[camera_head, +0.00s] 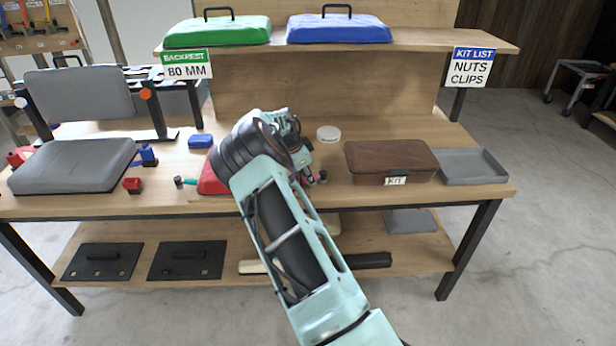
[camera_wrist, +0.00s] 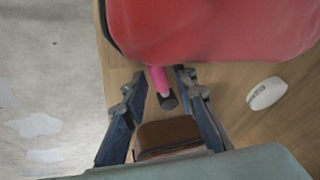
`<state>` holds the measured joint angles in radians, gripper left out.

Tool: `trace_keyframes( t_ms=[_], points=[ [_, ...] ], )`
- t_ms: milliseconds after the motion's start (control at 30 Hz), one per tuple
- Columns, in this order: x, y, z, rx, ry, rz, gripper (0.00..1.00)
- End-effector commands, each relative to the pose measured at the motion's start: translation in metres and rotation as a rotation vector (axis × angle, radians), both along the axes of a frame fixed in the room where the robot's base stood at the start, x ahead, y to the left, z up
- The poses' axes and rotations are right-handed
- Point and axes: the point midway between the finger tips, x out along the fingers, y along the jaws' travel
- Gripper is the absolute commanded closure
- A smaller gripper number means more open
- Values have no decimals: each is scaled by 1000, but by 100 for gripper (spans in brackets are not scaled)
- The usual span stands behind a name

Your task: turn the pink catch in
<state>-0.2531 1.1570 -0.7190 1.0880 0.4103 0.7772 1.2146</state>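The pink catch (camera_wrist: 158,80) sticks out from the edge of a red rounded body (camera_wrist: 210,25) in the wrist view. A dark knob (camera_wrist: 168,101) sits at its outer end. My gripper (camera_wrist: 160,78) is open, with one finger on each side of the catch; I cannot tell whether either finger touches it. In the head view my gripper (camera_head: 310,176) is at the right end of the red body (camera_head: 208,180), which my arm mostly covers. The pink part of the catch is hidden there. A green catch (camera_head: 189,182) with a dark knob shows at the body's left end.
A brown kit box (camera_head: 390,160) stands close to the right of my gripper, with a grey tray (camera_head: 472,167) beyond it. A white round disc (camera_head: 328,133) lies behind. A grey cushion (camera_head: 75,165) and small blue and red parts are on the left. A shelf (camera_head: 440,40) overhangs the back.

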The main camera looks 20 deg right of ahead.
Motion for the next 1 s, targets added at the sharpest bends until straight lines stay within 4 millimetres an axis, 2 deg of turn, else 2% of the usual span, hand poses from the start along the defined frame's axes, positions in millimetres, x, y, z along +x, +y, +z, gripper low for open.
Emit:
trace_keyframes(
  t_ms=[300, 433, 567, 833, 1000],
  points=[
    [-1, 0, 0, 0, 2, -1, 67],
    [-2, 4, 9, 1, -1, 1, 67],
    [-7, 12, 28, 2, -1, 0, 67],
    [-20, 32, 80, 1, -3, 1, 67],
    [-26, 40, 100, 0, 0, 0, 67]
  ],
)
